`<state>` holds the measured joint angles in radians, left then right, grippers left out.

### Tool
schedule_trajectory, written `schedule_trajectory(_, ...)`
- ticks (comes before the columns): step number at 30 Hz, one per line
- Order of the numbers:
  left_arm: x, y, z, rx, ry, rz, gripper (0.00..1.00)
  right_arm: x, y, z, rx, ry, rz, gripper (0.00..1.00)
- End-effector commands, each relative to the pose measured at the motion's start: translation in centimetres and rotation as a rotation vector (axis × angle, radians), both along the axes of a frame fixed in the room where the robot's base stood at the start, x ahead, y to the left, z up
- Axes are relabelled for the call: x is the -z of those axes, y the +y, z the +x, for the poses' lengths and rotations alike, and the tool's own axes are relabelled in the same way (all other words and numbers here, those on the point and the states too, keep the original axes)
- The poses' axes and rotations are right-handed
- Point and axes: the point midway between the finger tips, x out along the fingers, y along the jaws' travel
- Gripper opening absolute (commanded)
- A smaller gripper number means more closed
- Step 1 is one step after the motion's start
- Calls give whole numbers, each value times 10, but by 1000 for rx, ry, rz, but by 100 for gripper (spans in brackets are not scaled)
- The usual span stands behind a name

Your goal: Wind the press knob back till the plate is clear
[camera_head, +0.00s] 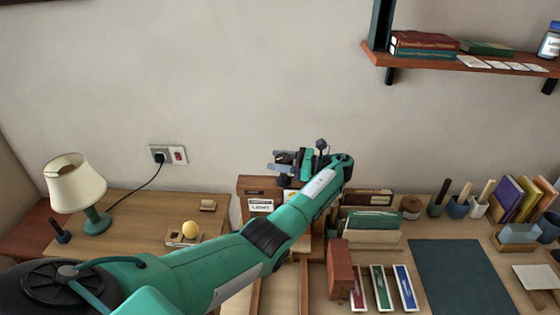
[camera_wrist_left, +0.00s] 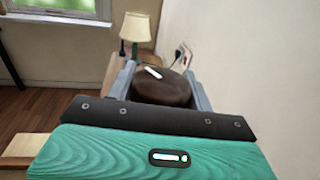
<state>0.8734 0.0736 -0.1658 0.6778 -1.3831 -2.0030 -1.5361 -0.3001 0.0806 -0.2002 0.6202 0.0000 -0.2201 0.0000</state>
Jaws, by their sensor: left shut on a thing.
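The press knob (camera_wrist_left: 165,92) is a round dark brown knob with a white mark on its top, seen in the left wrist view. The grey fingers of my left gripper (camera_wrist_left: 160,88) stand on either side of it, shut on it. In the head view my left gripper (camera_head: 283,163) is at the end of the green arm, near the back wall, with the dark knob partly showing between its fingers. The press plate cannot be made out; my arm and gripper cover that area. My right gripper is not in view.
A wooden box with a white label (camera_head: 260,205) stands below the gripper. A lamp (camera_head: 77,185) stands at the left. Files (camera_head: 372,222), a red-brown block (camera_head: 340,270) and coloured trays (camera_head: 381,287) lie right of my arm. A shelf (camera_head: 450,61) hangs at upper right.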

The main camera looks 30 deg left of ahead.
Motion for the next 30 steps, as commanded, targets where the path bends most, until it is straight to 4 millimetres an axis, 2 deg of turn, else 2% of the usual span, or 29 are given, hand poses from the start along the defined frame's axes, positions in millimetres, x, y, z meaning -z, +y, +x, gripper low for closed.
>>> schedule_trajectory(1, 8, 0, -4, -13, 14, -8, 29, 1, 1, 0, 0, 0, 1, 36)
schedule_trajectory(14, 7, 1, -4, -22, 13, -8, 29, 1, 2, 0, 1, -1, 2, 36)
schedule_trajectory(15, 7, 1, -4, -22, 13, -8, 54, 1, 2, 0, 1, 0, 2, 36)
schedule_trajectory(18, 7, 1, -3, -21, 11, -5, 73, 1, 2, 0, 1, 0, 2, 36)
schedule_trajectory(26, 3, 1, -1, -17, 5, -3, 73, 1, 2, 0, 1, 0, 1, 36)
schedule_trajectory(30, 3, -6, 2, -17, 3, -3, 73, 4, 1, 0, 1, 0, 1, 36)
